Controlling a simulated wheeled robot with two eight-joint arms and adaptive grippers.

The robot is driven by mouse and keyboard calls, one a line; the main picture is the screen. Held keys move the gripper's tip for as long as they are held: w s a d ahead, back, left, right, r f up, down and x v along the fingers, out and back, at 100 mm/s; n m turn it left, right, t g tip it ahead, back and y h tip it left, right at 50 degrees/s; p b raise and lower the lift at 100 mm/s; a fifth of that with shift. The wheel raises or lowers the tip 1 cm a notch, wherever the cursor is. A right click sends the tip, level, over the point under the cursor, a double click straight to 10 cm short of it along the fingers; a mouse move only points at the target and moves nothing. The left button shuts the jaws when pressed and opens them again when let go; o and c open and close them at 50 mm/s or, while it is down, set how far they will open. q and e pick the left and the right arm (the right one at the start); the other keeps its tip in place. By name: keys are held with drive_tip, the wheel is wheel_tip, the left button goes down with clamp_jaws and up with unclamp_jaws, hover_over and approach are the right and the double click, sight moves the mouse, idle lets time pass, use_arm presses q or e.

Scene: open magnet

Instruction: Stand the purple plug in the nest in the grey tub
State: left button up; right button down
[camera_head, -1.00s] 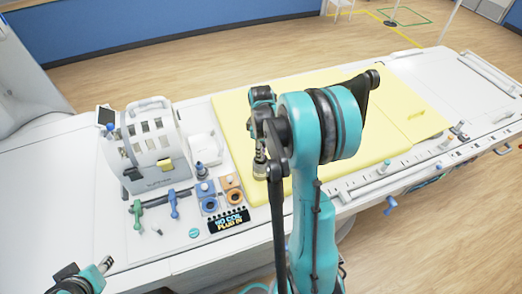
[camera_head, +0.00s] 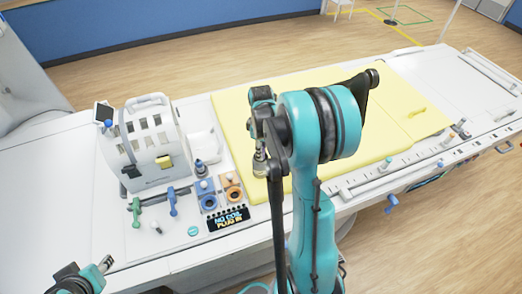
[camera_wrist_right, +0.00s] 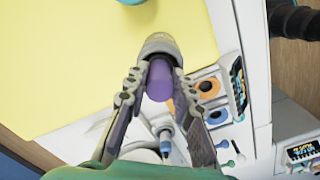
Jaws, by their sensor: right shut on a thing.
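The purple plug (camera_wrist_right: 160,80) has a purple body and a grey ribbed cap. My right gripper (camera_wrist_right: 152,93) is shut on it and holds it above the yellow pad's near edge. In the head view the plug's grey cap (camera_head: 260,163) shows beside my right arm, which hides most of the right gripper. A pale open tub (camera_head: 203,143), possibly the grey tub, sits left of the pad; I cannot make out a nest in it. My left gripper (camera_head: 105,264) is at the bottom left, away from these; its jaw state is unclear.
A white handled box (camera_head: 152,140) stands left of the tub. A dark plug with a blue collar (camera_head: 200,169), a blue nest (camera_head: 207,201), an orange nest (camera_head: 233,193) and a black sign (camera_head: 229,219) are in front. The yellow pad (camera_head: 235,120) is largely clear.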

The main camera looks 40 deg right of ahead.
drive_tip(key=shift+f+b, duration=0.35)
drive_tip(key=shift+f, duration=0.1)
drive_tip(key=shift+s+a+f, duration=0.15)
drive_tip(key=shift+s+f, duration=0.05)
